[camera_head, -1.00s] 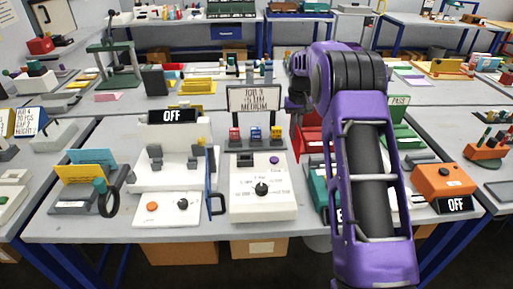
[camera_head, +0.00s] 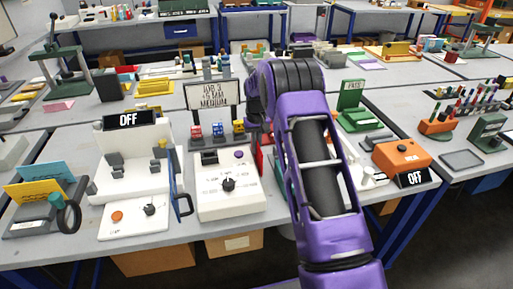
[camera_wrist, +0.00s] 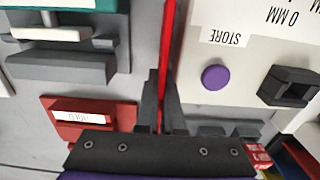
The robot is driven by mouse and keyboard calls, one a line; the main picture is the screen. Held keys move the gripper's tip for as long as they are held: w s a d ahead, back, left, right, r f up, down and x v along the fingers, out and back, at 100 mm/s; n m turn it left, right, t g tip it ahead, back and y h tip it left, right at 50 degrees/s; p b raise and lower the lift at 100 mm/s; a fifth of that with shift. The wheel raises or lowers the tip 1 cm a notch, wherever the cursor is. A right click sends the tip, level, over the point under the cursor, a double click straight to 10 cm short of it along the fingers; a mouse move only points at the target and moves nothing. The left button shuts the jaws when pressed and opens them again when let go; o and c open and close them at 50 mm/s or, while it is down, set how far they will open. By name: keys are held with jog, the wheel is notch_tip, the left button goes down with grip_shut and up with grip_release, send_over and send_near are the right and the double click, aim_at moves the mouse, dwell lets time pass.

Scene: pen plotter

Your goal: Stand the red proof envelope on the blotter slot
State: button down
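The red proof envelope (camera_wrist: 168,40) shows edge-on in the wrist view as a thin upright red strip. My gripper (camera_wrist: 161,88) has its two dark fingers closed around the strip. In the head view my arm hides the gripper, and only a sliver of red (camera_head: 259,158) shows beside it. In the wrist view a red holder (camera_wrist: 121,117) with a white label lies left of the fingers. A grey slotted block (camera_wrist: 65,68) sits at the upper left. I cannot tell for sure which piece is the blotter slot.
A white control box (camera_head: 230,200) with a black knob stands left of my arm; its purple button (camera_wrist: 215,77) is close right of the envelope. An orange box (camera_head: 402,156) marked OFF and a green stand (camera_head: 352,103) are to the right. A white OFF machine (camera_head: 135,170) stands left.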

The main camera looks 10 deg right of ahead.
jog(key=shift+f, duration=0.2)
jog(key=c, duration=1.3)
grip_release()
jog(key=shift+r, duration=0.1)
